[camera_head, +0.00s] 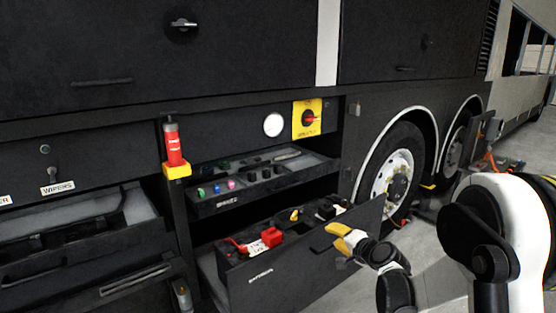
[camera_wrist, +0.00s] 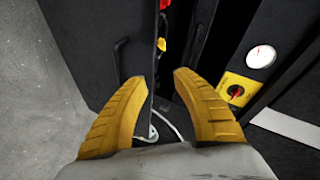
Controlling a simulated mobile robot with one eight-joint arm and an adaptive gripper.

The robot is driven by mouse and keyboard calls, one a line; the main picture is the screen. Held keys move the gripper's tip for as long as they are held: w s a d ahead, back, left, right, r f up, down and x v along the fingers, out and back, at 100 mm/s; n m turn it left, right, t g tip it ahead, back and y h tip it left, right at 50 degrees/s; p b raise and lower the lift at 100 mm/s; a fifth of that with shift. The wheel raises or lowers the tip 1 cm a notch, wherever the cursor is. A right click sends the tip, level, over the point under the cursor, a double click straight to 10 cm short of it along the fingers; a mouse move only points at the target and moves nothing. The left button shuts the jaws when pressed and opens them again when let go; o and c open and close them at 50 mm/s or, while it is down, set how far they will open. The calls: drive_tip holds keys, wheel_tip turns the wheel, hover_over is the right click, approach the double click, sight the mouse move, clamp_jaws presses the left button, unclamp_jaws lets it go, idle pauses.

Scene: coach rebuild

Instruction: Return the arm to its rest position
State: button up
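My arm (camera_head: 515,235) is white and black and reaches in from the right of the head view. My gripper (camera_head: 336,237) has yellow fingers and is at the right part of the open lower drawer's front (camera_head: 290,275). In the wrist view my gripper (camera_wrist: 160,78) has its two fingers spread apart, with nothing held between them. The edge of the drawer front shows behind the gap between the fingers. The drawer handle (camera_wrist: 120,62) is left of the fingers in that view. I cannot tell whether a finger touches the drawer.
The lower drawer holds a red item (camera_head: 271,237) and several dark parts. An upper tray (camera_head: 225,203) with small coloured pieces is above it. A red cylinder (camera_head: 172,140) stands at the left post. A yellow switch plate (camera_head: 307,119) and a coach wheel (camera_head: 393,175) are nearby. Grey floor is at right.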

drive_tip(key=s+a+r+n+g+h, duration=0.1)
drive_tip(key=s+a+r+n+g, duration=0.15)
drive_tip(key=s+r, duration=0.45)
drive_tip(key=s+a+r+n+g, duration=0.1)
drive_tip(key=s+r+n, duration=0.15)
drive_tip(key=s, duration=0.75)
drive_tip(key=s+d+f+n+g+h, duration=0.1)
drive_tip(key=s+n, duration=0.1)
drive_tip(key=s, duration=0.9)
drive_tip(key=s+d+f+n+g+h, duration=0.1)
drive_tip(key=s+d+f+n+h, duration=0.1)
drive_tip(key=s, duration=0.8)
drive_tip(key=shift+s+d+n, duration=0.25)
drive_tip(key=shift+s+n, duration=0.15)
